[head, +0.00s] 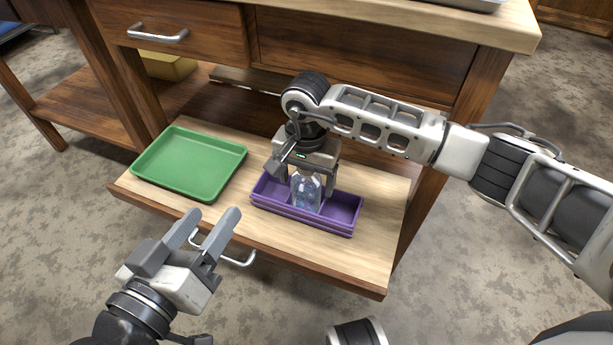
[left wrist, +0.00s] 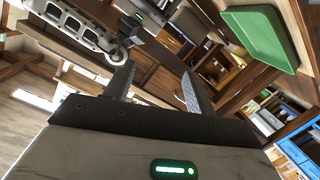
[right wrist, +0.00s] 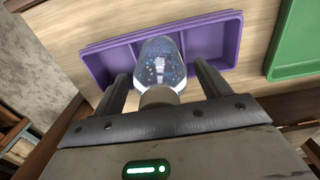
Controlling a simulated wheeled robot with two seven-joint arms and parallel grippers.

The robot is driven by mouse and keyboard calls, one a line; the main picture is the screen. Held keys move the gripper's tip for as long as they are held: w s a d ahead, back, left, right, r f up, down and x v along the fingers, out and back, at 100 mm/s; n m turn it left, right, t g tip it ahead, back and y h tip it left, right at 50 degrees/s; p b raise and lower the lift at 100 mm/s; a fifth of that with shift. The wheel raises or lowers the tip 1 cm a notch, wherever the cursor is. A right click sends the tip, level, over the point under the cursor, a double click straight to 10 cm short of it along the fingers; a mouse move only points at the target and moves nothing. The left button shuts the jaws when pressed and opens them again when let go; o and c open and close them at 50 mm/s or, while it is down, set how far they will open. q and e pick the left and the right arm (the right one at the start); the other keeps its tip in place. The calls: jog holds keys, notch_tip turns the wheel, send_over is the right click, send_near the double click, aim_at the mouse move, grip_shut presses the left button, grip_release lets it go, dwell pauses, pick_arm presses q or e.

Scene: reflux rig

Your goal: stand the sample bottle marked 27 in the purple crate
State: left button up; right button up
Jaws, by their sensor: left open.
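A clear bottle (head: 305,191) with bluish speckled contents stands in the middle part of the purple crate (head: 341,226). In the right wrist view the bottle (right wrist: 160,62) has its neck toward me and its base within the purple crate (right wrist: 97,68). I cannot read a number on it. My right gripper (head: 307,188) is above the crate, its fingers on either side of the bottle with gaps beside it; its fingers (right wrist: 163,80) look open. My left gripper (head: 207,232) is open and empty, in front of the shelf's front edge, away from the crate.
A green tray (head: 190,163) lies empty on the pulled-out wooden board (head: 375,190), left of the crate. A drawer with a metal handle (head: 158,35) is above. Another handle (head: 238,258) is at the board's front. A yellow box (head: 168,66) sits behind on a lower shelf.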

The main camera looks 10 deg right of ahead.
pick_arm(q)
jog(key=shift+r, duration=0.1)
pick_arm(e)
jog(key=shift+r+p, duration=0.25)
jog(key=shift+p, duration=0.05)
notch_tip(320, 180, up, 11)
jog(key=p, duration=0.3)
jog(key=shift+f, duration=0.2)
jog(key=shift+r, duration=0.55)
pick_arm(q)
jog(key=shift+s+a+f+m+g+y, duration=0.15)
jog(key=shift+a+f+m+g+y, duration=0.4)
jog(key=shift+f+m, duration=0.2)
jog(key=shift+f, duration=0.1)
